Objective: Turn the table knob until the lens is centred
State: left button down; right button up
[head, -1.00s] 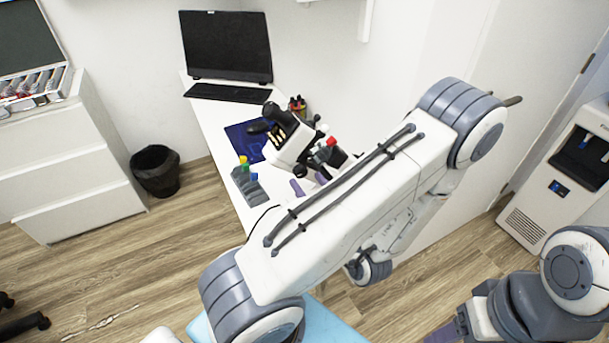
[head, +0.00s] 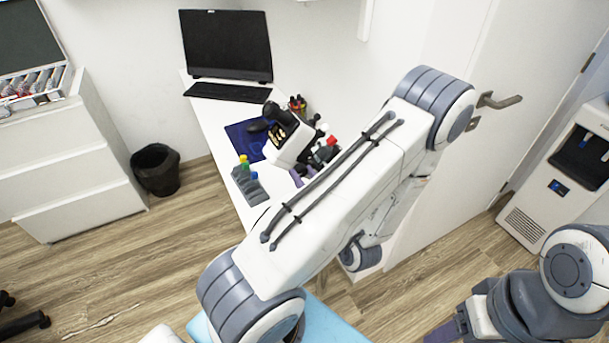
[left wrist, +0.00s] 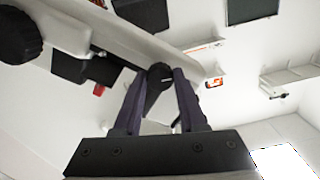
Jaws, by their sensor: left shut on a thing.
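The lens-testing instrument (head: 287,140), white and black, stands on the white table (head: 214,122). My left gripper (head: 302,175) has its purple fingers at the instrument's near side, partly behind my arm. In the left wrist view the two fingers of my left gripper (left wrist: 159,76) are shut on the black table knob (left wrist: 160,72), one finger on each side; the knob has a small white mark. I cannot make out the lens or whether it is centred. My right gripper (head: 443,334) shows only partly at the bottom edge, purple.
A grey holder (head: 250,188) with yellow and blue tops stands at the table's left edge. A blue mat (head: 245,139), a keyboard (head: 228,92), a monitor (head: 227,45) and a pen cup (head: 297,105) are further back. A black bin (head: 156,170) stands on the floor.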

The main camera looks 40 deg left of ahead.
pick_arm(q)
jog(key=shift+m, duration=0.9)
jog(key=shift+c, duration=2.3)
grip_release()
jog(key=shift+d, duration=0.1)
jog(key=shift+s+d, duration=0.1)
jog(key=shift+d, duration=0.25)
jog(key=b+v, duration=0.1)
jog(key=v, duration=0.8)
jog(key=shift+s+d, duration=0.2)
jog(key=shift+d, duration=0.05)
